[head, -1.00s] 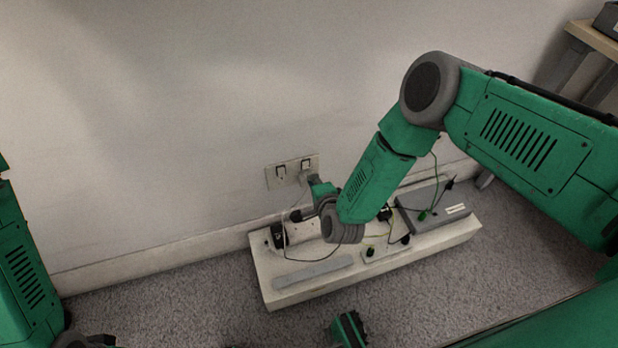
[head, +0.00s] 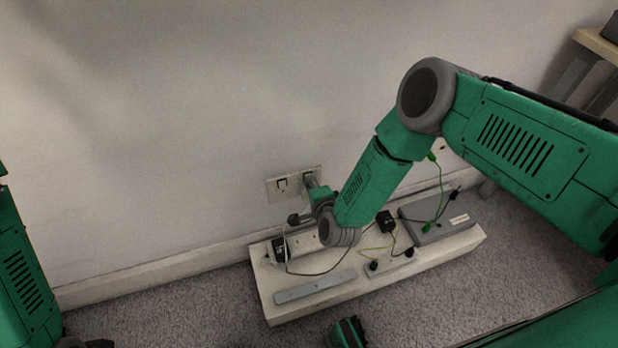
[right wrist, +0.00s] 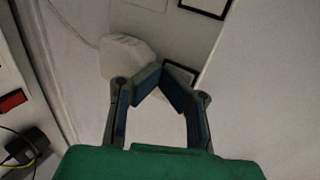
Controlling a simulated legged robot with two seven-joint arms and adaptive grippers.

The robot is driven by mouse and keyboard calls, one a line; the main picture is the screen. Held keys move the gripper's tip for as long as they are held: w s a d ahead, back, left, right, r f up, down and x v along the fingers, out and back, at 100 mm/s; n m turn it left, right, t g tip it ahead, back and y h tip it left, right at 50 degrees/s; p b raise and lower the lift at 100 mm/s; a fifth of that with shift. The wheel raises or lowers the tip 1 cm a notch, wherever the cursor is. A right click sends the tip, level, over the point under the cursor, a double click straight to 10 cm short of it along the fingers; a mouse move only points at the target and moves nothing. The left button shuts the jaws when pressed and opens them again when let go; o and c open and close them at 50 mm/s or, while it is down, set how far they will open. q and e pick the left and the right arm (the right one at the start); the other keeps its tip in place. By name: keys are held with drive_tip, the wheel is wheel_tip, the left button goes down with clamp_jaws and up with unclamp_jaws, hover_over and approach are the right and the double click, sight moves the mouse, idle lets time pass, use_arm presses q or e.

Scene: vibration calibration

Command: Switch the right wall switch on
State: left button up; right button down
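A pale wall plate (head: 272,197) is low on the wall in the head view. The switch's position is unclear. Of my left gripper, only a dark bit (head: 88,343) shows at the bottom left.
A white plug (right wrist: 125,55) is beside the fingers in the right wrist view. Below the plate, a long white board (head: 275,312) on the carpet carries adapters, cables and a grey box (head: 445,213). A wooden table (head: 597,44) stands at the far right.

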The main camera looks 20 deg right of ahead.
drive_tip(key=shift+s+r, duration=0.1)
drive_tip(key=shift+r, duration=0.2)
drive_tip(key=shift+r+p, duration=0.7)
drive_tip(key=shift+r, duration=0.05)
use_arm(q)
drive_tip(key=shift+s+r, duration=0.5)
drive_tip(key=shift+r, duration=0.1)
use_arm(e)
drive_tip(key=shift+f, duration=0.1)
